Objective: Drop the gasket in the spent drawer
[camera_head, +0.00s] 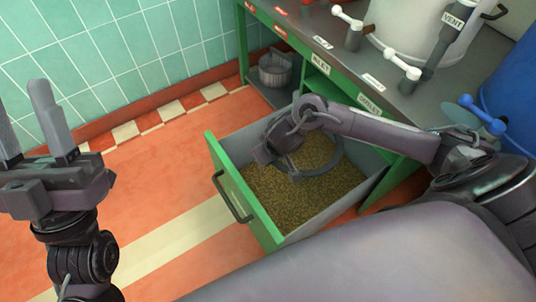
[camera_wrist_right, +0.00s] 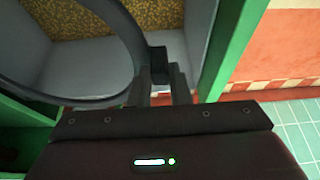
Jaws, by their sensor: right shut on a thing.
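The gasket, a large dark grey ring (camera_head: 340,153), is over the open spent drawer, whose green front (camera_head: 240,190) and grey walls hold brown grain (camera_head: 290,190). My right gripper (camera_head: 280,152) reaches in above the drawer and is shut on the ring's rim; its fingertips are partly hidden in the head view. In the right wrist view the gasket (camera_wrist_right: 80,102) extends left from the fingers (camera_wrist_right: 160,72), with grain and a drawer wall behind it. I cannot tell how high it is above the grain. My left gripper (camera_head: 20,98) is open and empty at the far left.
A green-framed bench (camera_head: 330,95) stands behind the drawer, with a white vessel (camera_head: 410,35) and white-handled valves on top. A metal pot (camera_head: 275,70) sits on its lower shelf. A blue barrel (camera_head: 510,90) is at the right. The orange floor (camera_head: 150,190) at the left is clear.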

